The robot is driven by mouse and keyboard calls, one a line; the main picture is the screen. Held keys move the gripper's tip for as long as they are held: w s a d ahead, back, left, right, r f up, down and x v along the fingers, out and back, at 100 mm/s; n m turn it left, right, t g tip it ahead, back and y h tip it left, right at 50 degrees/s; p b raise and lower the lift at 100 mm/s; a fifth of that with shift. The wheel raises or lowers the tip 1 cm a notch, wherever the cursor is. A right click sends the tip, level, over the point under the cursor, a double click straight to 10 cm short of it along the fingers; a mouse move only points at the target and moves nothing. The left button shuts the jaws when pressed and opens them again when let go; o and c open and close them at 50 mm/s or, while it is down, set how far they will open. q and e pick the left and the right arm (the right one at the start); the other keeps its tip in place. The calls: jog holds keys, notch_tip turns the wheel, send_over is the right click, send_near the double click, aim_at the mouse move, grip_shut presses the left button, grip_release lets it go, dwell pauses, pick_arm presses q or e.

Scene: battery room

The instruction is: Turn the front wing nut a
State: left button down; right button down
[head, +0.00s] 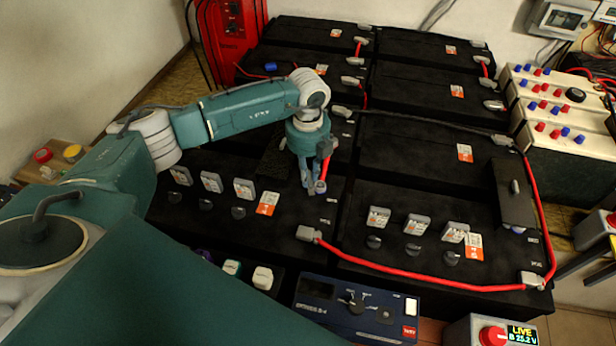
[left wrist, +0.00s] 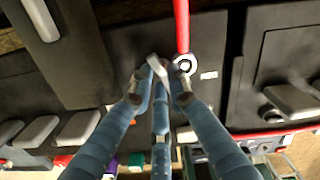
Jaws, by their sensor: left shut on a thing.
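My left gripper (head: 314,186) reaches down onto the front part of a black battery (head: 285,213) left of the middle in the head view. In the left wrist view its blue-grey fingers (left wrist: 160,92) are closed around a small pale metal piece (left wrist: 156,67), which looks like a wing of the wing nut. Right beside it is a round ring terminal (left wrist: 185,64) at the end of a red cable (left wrist: 181,25). The fingers hide most of the nut in the head view. My right gripper is not in view.
A red cable (head: 420,280) runs from a grey-capped terminal (head: 308,234) along the right battery's front. Grey vent pieces (head: 243,188) stand left of the gripper. A blue meter (head: 352,307) lies in front. A red-knobbed box (head: 493,336) sits front right.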

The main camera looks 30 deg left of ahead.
pick_arm(q)
jog(key=shift+w+m+b, duration=0.1)
jog(key=shift+m+b, duration=0.8)
jog(key=shift+m, duration=1.2)
jog(key=c, duration=1.7)
grip_release()
jog(key=shift+o, duration=0.2)
jog(key=shift+r, duration=0.25)
notch_tip(320, 180, up, 12)
jog(key=shift+f, duration=0.2)
